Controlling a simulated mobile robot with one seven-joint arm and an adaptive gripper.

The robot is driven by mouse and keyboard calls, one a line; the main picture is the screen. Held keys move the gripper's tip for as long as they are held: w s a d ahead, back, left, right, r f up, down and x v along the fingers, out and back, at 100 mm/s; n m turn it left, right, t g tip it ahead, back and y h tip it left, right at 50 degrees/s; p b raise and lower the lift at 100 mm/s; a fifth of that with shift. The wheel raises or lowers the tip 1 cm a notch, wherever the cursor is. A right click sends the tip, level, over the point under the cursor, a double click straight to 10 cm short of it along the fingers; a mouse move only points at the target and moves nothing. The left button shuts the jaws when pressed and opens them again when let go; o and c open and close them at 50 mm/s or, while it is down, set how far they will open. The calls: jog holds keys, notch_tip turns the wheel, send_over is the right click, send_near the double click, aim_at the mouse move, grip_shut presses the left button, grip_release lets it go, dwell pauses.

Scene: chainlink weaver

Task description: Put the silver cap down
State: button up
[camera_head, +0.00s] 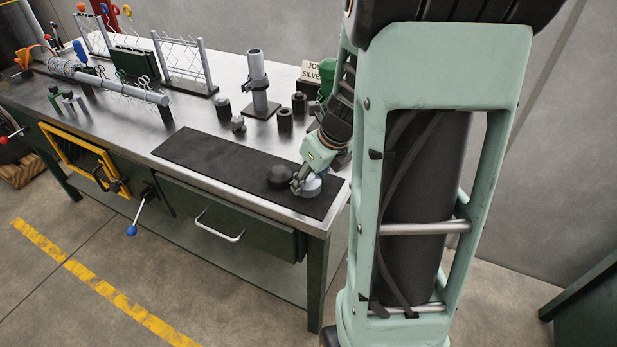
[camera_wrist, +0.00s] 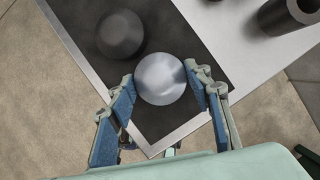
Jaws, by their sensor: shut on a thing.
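The silver cap (camera_head: 311,186) is a smooth, pale domed piece at the right end of the black mat (camera_head: 200,155) on the workbench. My gripper (camera_head: 303,186) is shut on it from above. In the wrist view the silver cap (camera_wrist: 160,78) sits between the two blue-padded fingers of my gripper (camera_wrist: 160,85), above the mat's corner. I cannot tell whether its underside touches the mat. A dark domed cap (camera_head: 279,177) rests on the mat just left of it, and it also shows in the wrist view (camera_wrist: 120,35).
Several dark cylinders, such as this one (camera_head: 285,119), stand behind the mat. A grey post (camera_head: 258,75) stands on a dark base, near a sign (camera_head: 311,71). Wire racks and a mesh roll (camera_head: 110,82) fill the back left. The mat's left half is clear.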

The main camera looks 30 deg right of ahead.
jog(key=shift+f, duration=0.1)
jog(key=o, duration=1.2)
jog(key=shift+c, duration=0.2)
jog(key=shift+r, duration=0.3)
jog(key=p+v, duration=0.3)
jog(key=v, duration=0.8)
jog(key=shift+s+r+p, duration=0.2)
jog(key=shift+r+p, duration=0.15)
jog(key=shift+p, duration=0.05)
jog(key=shift+d, duration=0.1)
